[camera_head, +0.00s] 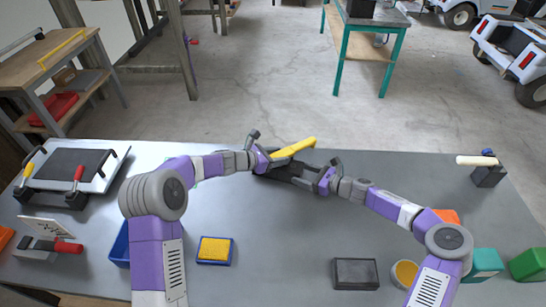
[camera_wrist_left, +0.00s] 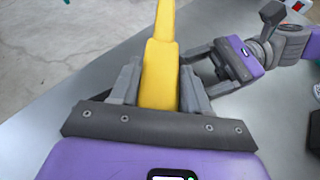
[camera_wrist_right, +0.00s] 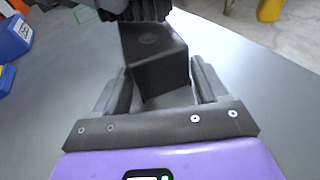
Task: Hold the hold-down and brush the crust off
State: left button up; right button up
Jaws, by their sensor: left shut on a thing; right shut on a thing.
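A yellow bar-like handle (camera_head: 298,148), likely the brush's, slants up to the right in the head view. My left gripper (camera_head: 268,160) is shut on it; in the left wrist view the handle (camera_wrist_left: 161,70) stands between both fingers. My right gripper (camera_head: 320,178) is shut on a dark block (camera_wrist_right: 157,55), apparently the hold-down, with a faint round mark on one face. A dark ribbed part (camera_wrist_right: 135,10), perhaps bristles, is at or just beyond the block's far end; contact cannot be told. I cannot make out any crust. The arms partly hide the work.
On the grey bench (camera_head: 290,235) are a yellow-topped blue box (camera_head: 214,250), a dark grey block (camera_head: 356,273) and a round yellow-topped tub (camera_head: 404,273). A blue bin (camera_head: 119,246) is partly behind my left arm. The middle front is clear.

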pick_arm(q)
jog(key=shift+r, duration=3.55)
pick_arm(e)
jog(key=o, duration=1.1)
jog(key=p+v, duration=0.2)
jog(key=v, duration=0.1)
jog(key=r+p+v, duration=0.1)
jog(key=p+v, duration=0.1)
jog(key=v, duration=0.1)
jog(key=shift+s+d+r, duration=0.1)
jog(key=shift+d, duration=0.05)
jog(key=shift+p+v, duration=0.4)
jog(key=shift+v, duration=0.45)
pick_arm(q)
notch_tip(320, 180, up, 5)
jog(key=shift+f, duration=0.15)
